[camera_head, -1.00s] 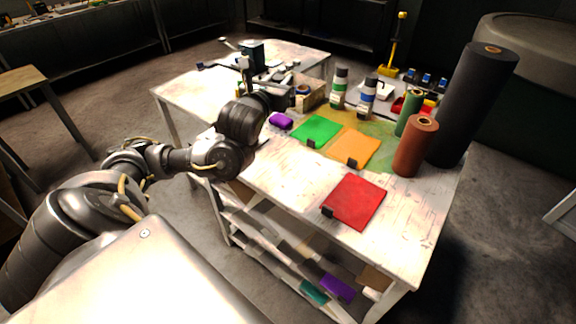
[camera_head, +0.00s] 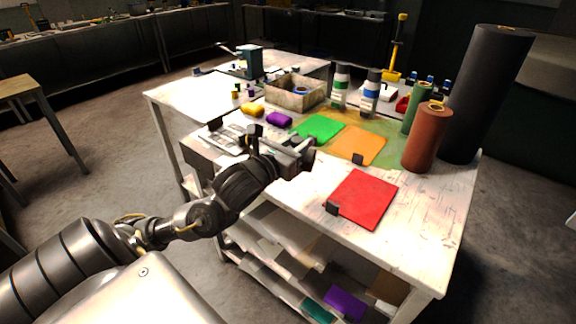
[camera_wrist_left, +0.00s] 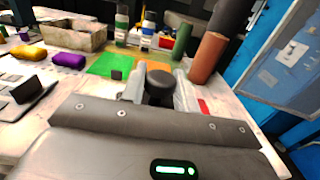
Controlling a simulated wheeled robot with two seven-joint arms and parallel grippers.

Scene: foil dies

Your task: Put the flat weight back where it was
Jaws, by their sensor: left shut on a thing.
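My left gripper (camera_head: 300,148) is over the near left part of the worktable, left of the red sheet. In the left wrist view, the gripper (camera_wrist_left: 160,92) is shut on a dark, round-topped piece (camera_wrist_left: 159,84), which looks like the flat weight. Its lower part is hidden between the fingers, and I cannot tell whether it touches the table. The green sheet (camera_head: 318,128), orange sheet (camera_head: 357,145) and red sheet (camera_head: 365,196) lie flat. Small dark blocks sit at the edges of the orange sheet (camera_head: 358,159) and red sheet (camera_head: 332,208). My right gripper is not in view.
A purple roll (camera_head: 279,119) and a yellow one (camera_head: 252,109) lie beyond the gripper, before an open box (camera_head: 295,96). Bottles (camera_head: 341,88) stand behind the sheets. Tall brown (camera_head: 427,138) and black (camera_head: 484,95) rolls stand at right. Bare tabletop (camera_head: 300,190) surrounds the red sheet.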

